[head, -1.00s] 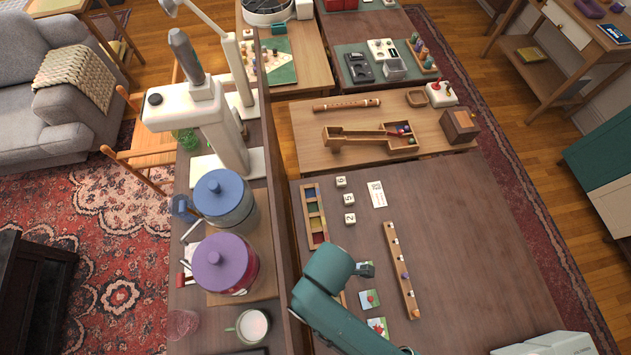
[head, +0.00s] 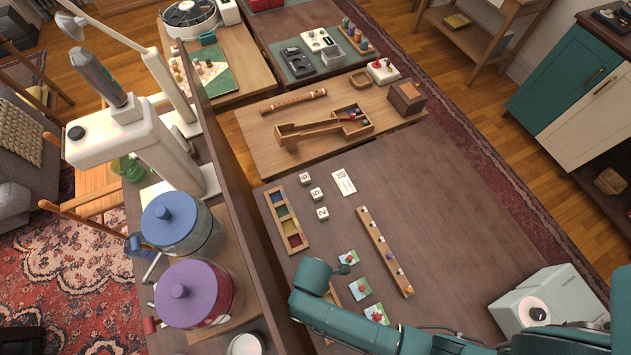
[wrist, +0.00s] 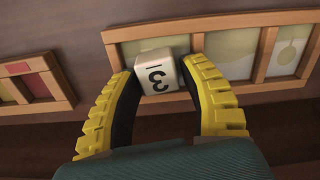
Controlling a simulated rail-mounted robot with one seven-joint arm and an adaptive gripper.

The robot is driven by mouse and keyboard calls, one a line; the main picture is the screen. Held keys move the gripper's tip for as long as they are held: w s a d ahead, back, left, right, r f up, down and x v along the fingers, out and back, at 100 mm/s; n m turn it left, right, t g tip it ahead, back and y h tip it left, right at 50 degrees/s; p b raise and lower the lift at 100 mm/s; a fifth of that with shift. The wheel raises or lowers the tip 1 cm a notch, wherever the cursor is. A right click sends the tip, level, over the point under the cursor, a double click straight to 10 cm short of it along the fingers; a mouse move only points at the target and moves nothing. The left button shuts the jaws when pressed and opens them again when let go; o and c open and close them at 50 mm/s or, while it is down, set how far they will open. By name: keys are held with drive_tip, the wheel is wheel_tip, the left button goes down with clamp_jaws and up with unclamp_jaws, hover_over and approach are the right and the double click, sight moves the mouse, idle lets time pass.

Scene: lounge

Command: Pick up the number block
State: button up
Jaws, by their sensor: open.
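A white block with an underlined black 3 (wrist: 156,78) is in the wrist view, tilted, between the fingertips of my gripper (wrist: 163,70). The yellow, ridged fingers are open on either side of it. I cannot tell whether either finger touches it. Behind the block is a wooden frame (wrist: 285,85) with pale compartments. In the head view my arm hides this block and most of my gripper. Three other white number blocks (head: 317,194) stand in a row on the brown table (head: 440,190), beyond my arm.
A wooden tray with coloured compartments (head: 289,220) lies left of the row; its end also shows in the wrist view (wrist: 38,84). Picture cards (head: 360,289) and a long pegged strip (head: 384,250) lie near my arm. A raised partition (head: 225,180) borders the table's left.

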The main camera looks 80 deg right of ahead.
drive_tip(key=c, duration=0.6)
